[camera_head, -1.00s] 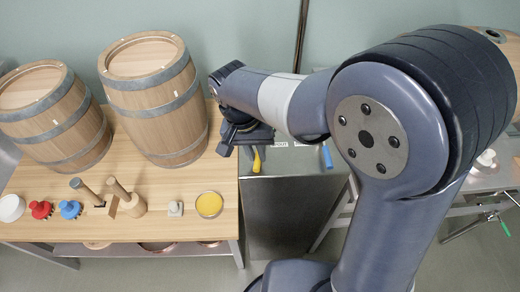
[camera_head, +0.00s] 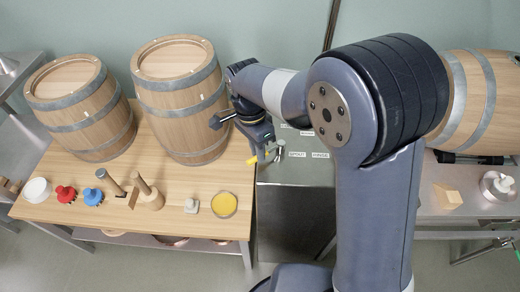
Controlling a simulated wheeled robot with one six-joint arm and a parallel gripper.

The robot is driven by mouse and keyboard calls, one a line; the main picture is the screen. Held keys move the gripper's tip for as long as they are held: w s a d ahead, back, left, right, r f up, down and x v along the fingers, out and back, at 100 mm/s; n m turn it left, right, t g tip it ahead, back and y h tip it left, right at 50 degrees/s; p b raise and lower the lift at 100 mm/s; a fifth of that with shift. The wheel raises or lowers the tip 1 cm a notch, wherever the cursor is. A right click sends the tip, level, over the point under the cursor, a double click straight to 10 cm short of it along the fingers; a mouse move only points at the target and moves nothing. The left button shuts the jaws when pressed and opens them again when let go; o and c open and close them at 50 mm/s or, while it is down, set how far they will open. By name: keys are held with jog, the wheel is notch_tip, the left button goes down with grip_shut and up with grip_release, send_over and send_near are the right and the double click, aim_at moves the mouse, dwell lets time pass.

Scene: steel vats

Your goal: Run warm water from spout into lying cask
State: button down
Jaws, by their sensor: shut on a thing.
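The lying cask (camera_head: 468,104), pale wood with grey hoops, rests on its side on a dark cradle (camera_head: 465,158) at the right. My arm hides its left end. My gripper (camera_head: 264,150) is at the left edge of the steel counter, just right of the middle upright cask. It is shut at a yellow lever (camera_head: 253,160), whose tip pokes out to the lower left; the grip itself is partly hidden. Labels reading SPOUT (camera_head: 297,154) and RINSE (camera_head: 320,155) sit right of the gripper. The spout's outlet and any water are not visible.
Two upright casks (camera_head: 80,105) (camera_head: 182,98) stand on the wooden table (camera_head: 170,225). Along its front are red and blue brushes (camera_head: 66,194) (camera_head: 93,197), mallets (camera_head: 149,193) and a yellow-filled dish (camera_head: 224,204). A wooden block (camera_head: 446,197) lies on the right bench.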

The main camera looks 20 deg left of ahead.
jog(key=shift+w+a, duration=0.1)
jog(key=shift+w, duration=0.05)
dwell(0.4)
jog(key=c, duration=1.4)
grip_release()
notch_tip(320, 180, up, 11)
jog(key=w+a, duration=0.1)
jog(key=shift+w+a+f, duration=0.15)
jog(key=shift+a, duration=0.15)
